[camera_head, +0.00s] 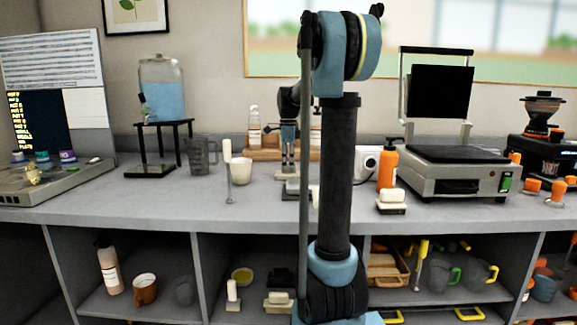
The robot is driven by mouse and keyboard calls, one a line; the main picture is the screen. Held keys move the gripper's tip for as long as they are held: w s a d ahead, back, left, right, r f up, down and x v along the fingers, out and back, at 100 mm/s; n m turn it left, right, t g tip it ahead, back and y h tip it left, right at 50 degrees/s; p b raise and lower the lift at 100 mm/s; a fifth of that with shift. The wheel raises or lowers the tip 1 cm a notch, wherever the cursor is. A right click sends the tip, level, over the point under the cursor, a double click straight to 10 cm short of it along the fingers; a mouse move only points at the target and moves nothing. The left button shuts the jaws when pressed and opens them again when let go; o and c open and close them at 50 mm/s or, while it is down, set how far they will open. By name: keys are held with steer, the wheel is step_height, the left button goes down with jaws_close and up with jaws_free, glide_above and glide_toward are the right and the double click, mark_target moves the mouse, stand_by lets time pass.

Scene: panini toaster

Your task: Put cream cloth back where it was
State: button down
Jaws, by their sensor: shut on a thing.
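My gripper (289,170) points down over the middle of the counter, partly behind my own arm. It is shut on a small pale thing (296,188) at the counter top, which looks like the cream cloth. My arm hides part of it, and its outline and any contact with the counter are unclear.
A grey counter (240,208) runs across the view. To the right are an orange bottle (387,168), a pale block (392,196) and the panini toaster (458,178). Open shelves lie below.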

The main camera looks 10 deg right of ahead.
steer(key=c, duration=1.5)
jaws_free()
step_height(320, 180, up, 12)
steer(key=shift+r, duration=0.1)
